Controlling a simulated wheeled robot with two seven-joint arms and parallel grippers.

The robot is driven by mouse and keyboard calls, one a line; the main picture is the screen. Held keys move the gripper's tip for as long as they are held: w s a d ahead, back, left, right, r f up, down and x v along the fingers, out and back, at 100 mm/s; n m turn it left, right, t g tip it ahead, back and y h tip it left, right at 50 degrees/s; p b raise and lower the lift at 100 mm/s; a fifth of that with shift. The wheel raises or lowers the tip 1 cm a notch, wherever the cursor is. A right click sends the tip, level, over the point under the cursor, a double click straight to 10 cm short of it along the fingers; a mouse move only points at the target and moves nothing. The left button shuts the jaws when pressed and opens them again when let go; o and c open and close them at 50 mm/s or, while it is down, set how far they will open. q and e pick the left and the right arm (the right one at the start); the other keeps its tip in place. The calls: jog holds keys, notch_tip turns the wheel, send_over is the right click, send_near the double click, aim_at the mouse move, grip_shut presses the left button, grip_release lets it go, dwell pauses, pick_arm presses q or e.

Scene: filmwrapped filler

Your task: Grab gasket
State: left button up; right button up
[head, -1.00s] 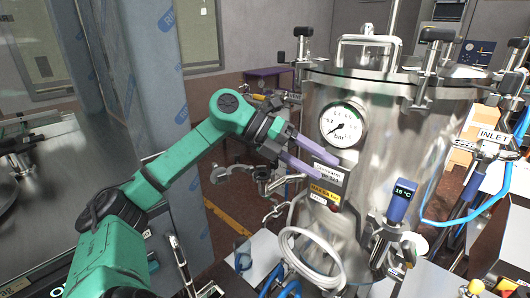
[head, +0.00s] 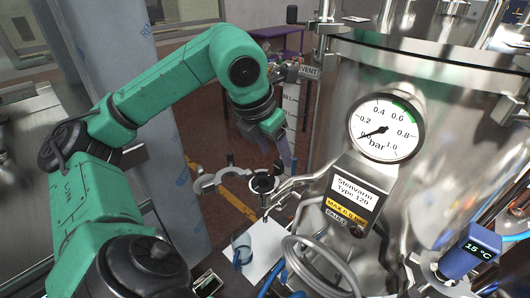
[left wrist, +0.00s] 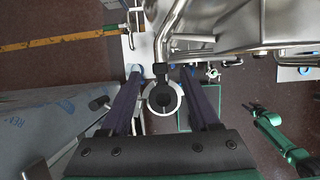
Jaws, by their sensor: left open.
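A dark ring with a pale rim, which looks like the gasket (head: 262,183), sits at the end of a steel pipe left of the tank. An open clamp (head: 208,184) is beside it. In the left wrist view the gasket (left wrist: 177,106) shows as a pale ring around a dark centre, between my fingers. My left gripper (head: 283,150) points down above the ring in the head view. Its two purple fingers are spread either side of the ring in the left wrist view (left wrist: 160,74), holding nothing. A green arm, likely my right one, shows at the right there; its jaws are unclear.
A steel tank (head: 440,90) with a pressure gauge (head: 386,130) stands close on the right. A coiled pale hose (head: 325,262) and a blue thermometer (head: 467,252) are low in front of it. A glass beaker (head: 241,249) stands below the ring. A metal column is at the left.

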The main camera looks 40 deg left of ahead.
aim_at(278, 161)
pick_arm(q)
jog(key=x, duration=0.3)
jog(key=shift+w+a+f, duration=0.1)
jog(key=shift+a+f, duration=0.05)
jog(key=shift+f, duration=0.1)
jog(key=shift+w+f, duration=0.1)
jog(key=shift+f, duration=0.25)
jog(key=shift+d, duration=0.2)
grip_shut()
jog(key=shift+r, duration=0.1)
